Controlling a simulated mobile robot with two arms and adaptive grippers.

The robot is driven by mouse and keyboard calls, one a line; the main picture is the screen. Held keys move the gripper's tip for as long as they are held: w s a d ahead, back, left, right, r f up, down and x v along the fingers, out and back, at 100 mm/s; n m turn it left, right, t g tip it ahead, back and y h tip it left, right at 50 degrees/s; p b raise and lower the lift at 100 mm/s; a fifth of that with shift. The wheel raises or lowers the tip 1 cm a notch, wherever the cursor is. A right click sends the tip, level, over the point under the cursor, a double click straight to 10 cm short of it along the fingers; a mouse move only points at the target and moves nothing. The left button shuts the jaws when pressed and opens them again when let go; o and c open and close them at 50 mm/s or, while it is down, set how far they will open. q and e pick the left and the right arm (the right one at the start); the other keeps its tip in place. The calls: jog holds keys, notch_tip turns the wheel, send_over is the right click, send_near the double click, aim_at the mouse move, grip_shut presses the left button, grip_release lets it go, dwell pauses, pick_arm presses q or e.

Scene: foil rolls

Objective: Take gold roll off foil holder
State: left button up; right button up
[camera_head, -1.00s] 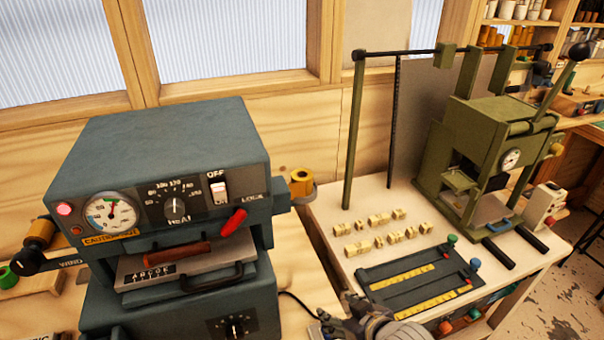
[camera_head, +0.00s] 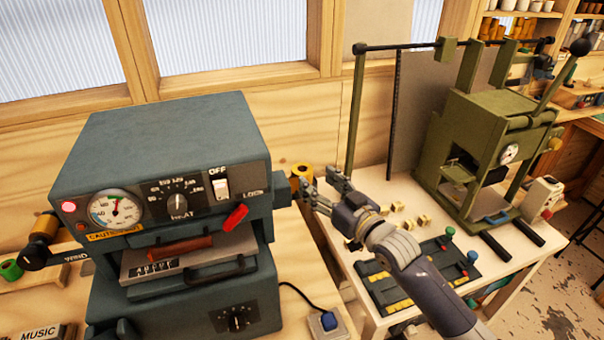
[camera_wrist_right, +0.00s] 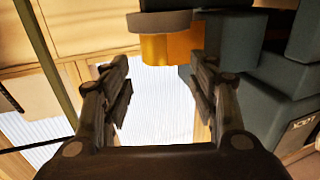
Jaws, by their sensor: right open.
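The gold roll (camera_head: 302,171) is on the foil holder at the right side of the blue-grey press, partly hidden by the press and my gripper. In the right wrist view the gold roll (camera_wrist_right: 172,48) shows at the top, against a grey-brown disc (camera_wrist_right: 160,20). My right gripper (camera_head: 318,182) is open and empty, its fingers pointing toward the roll. In the wrist view its fingertips (camera_wrist_right: 158,62) lie to either side of the roll's lower edge; I cannot tell whether they touch it. My left gripper is not in view.
The blue-grey press (camera_head: 165,160) stands close on the left of the gripper. An olive-green press (camera_head: 480,150) and several small brass blocks (camera_head: 424,220) are on the pale table at right. A blue button box (camera_head: 327,324) sits in front, with a cable.

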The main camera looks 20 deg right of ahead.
aim_at(308, 175)
jog(key=shift+w+a+r, duration=0.1)
jog(key=shift+w, duration=0.3)
jog(key=p+x, duration=0.2)
jog(key=x, duration=0.2)
jog(key=shift+a, duration=0.15)
jog(key=shift+w, duration=0.3)
jog(key=shift+s, duration=0.1)
jog(key=c, duration=0.9)
